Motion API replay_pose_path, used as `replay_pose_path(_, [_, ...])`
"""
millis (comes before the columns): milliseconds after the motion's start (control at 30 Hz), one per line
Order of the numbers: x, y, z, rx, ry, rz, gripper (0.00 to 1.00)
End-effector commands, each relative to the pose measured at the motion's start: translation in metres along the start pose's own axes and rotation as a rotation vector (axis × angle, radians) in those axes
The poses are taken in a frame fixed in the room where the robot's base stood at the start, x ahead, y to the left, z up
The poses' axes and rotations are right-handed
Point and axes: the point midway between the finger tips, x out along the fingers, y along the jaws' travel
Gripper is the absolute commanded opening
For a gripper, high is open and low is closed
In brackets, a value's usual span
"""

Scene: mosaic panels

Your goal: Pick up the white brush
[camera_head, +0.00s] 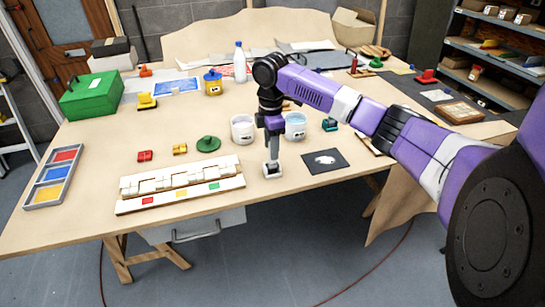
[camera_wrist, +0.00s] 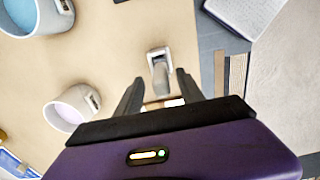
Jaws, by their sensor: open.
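My gripper (camera_head: 273,140) points down directly over the brush. In the wrist view my gripper (camera_wrist: 159,86) is open, with a gap on each side of the brush. I cannot tell how far down the fingers reach along it.
Two pale cups, one left (camera_head: 242,128) and one right (camera_head: 295,125), stand close behind my gripper. A dark square panel (camera_head: 325,161) lies to the right. A white tiled strip (camera_head: 180,198) and a three-colour tray (camera_head: 40,195) lie left. Bare table lies between.

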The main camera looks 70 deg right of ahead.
Motion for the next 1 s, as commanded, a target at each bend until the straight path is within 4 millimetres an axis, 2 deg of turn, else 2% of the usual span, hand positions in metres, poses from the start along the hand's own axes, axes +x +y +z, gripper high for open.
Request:
replay_pose_path(300, [0.041, -0.003, 0.003, 0.002, 0.0, -0.002, 0.45])
replay_pose_path(600, [0.047, -0.003, 0.003, 0.001, 0.001, 0.0, 0.45])
replay_pose_path(667, [0.047, -0.003, 0.003, 0.001, 0.001, 0.0, 0.36])
replay_pose_path(833, [0.047, -0.003, 0.003, 0.001, 0.001, 0.0, 0.02])
replay_pose_path(1000, [0.047, -0.003, 0.003, 0.001, 0.001, 0.0, 0.0])
